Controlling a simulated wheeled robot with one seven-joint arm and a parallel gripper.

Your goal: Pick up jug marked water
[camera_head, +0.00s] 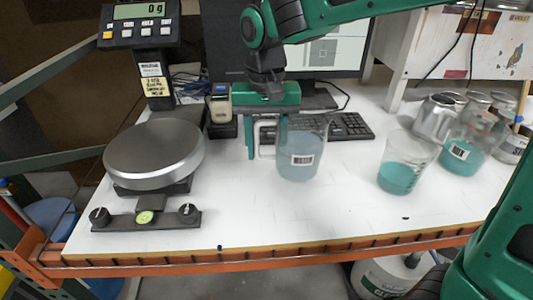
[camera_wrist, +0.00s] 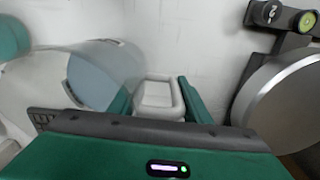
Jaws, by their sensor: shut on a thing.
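A clear jug (camera_head: 302,152) with a barcode label and pale bluish contents is in the middle of the head view. Its white handle (camera_head: 264,135) is on its left side. My gripper (camera_head: 256,143) is at that handle, with the green fingers pointing down and shut on it. In the wrist view the handle (camera_wrist: 158,98) sits between the two green fingers, and the jug body (camera_wrist: 95,75) is on the left. I cannot read the word water on it. Whether the jug's base touches the table is unclear.
A scale with a round plate (camera_head: 154,150) stands at the left, its display reading 0 g. Two containers with teal liquid, a beaker (camera_head: 398,175) and a jug (camera_head: 466,150), stand at the right near metal cans (camera_head: 436,117). A keyboard (camera_head: 345,126) lies behind. The front middle table is clear.

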